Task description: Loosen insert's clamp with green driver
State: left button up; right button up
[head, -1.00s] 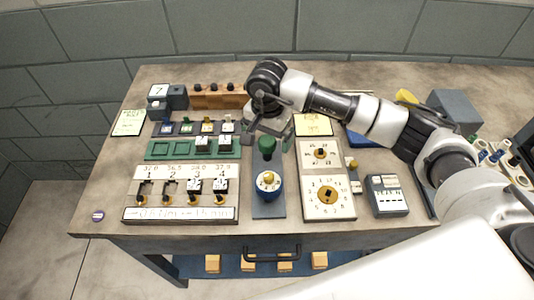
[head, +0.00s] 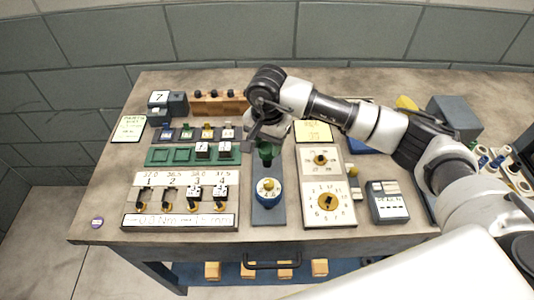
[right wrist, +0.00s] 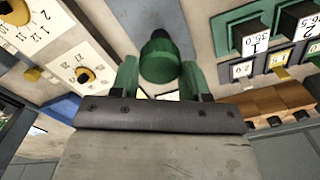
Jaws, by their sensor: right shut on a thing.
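The green driver (head: 266,150) stands upright at the back of a blue-grey plate (head: 268,214). My right gripper (head: 266,140) is shut on its green handle. In the right wrist view, the handle (right wrist: 160,58) sits between the two green fingers (right wrist: 160,76). The clamp rack (head: 180,221) has slots numbered 1 to 4. Black-and-white inserts sit in slot 3 (head: 193,193) and slot 4 (head: 218,193). Slots 1 and 2 look empty. Each slot has a yellow clamp piece at its front. My left gripper is not in view.
A green tray (head: 160,156) behind the rack holds two inserts. Dial boards (head: 329,218) and a grey device (head: 387,208) stand to the right.

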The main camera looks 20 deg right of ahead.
aim_at(267, 147)
jog(key=shift+r, duration=0.1)
jog(key=shift+r+p, duration=0.55)
jog(key=shift+r, duration=1.1)
